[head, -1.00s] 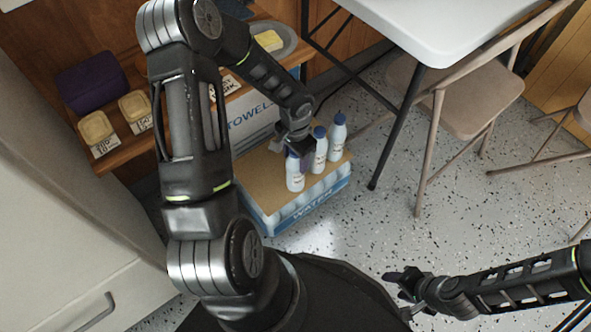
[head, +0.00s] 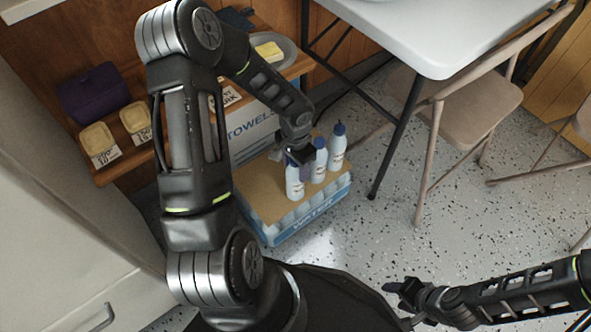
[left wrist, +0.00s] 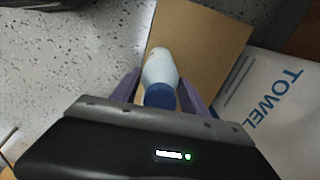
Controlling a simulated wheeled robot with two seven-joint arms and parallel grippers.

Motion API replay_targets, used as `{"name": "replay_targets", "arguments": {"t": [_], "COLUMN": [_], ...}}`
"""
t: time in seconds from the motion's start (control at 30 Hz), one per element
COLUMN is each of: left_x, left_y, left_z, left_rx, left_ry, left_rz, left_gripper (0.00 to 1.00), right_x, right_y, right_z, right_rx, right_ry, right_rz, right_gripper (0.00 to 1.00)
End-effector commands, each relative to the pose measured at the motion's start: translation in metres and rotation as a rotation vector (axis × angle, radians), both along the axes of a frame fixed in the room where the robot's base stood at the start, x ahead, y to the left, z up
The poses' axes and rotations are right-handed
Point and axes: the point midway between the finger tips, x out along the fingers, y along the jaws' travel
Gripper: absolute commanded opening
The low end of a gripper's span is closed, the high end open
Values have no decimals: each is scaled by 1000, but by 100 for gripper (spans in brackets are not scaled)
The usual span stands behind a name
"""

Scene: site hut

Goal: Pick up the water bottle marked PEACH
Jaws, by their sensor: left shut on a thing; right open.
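Three white bottles with blue caps stand in a row on a cardboard sheet (head: 262,188) over a blue-and-clear pack marked WATER (head: 312,222). They are a near bottle (head: 295,184), a middle bottle (head: 319,162) and a far bottle (head: 337,150). Their labels are too small to read, so I cannot tell which is PEACH. My left gripper (head: 298,164) is shut on the near bottle around its upper part. In the left wrist view this bottle (left wrist: 159,69) sits between the purple fingers. My right gripper (head: 396,290) is open and empty, low over the floor.
A box marked TOWELS (head: 252,133) stands behind the pack. A white table (head: 430,30) and folding chair (head: 470,105) stand right. The speckled floor (head: 380,225) in front is clear.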

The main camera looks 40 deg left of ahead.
Motion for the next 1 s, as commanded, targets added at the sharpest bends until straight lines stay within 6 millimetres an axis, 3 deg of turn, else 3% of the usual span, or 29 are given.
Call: {"name": "replay_targets", "arguments": {"t": [0.3,0.5,1.0], "left_x": [2,1,1], "left_y": [0,0,0], "left_z": [62,88,92], "left_rx": [2,1,1], "left_ry": [-6,-3,-2], "left_rz": [0,-1,-1], "left_gripper": [0,0,0], "right_x": [-6,-9,-9], "right_y": [6,9,9], "right_z": [27,35,35], "right_rx": [10,13,15], "right_ry": [10,15,16], "right_rz": [14,22,22], "right_gripper": [49,49,49]}}
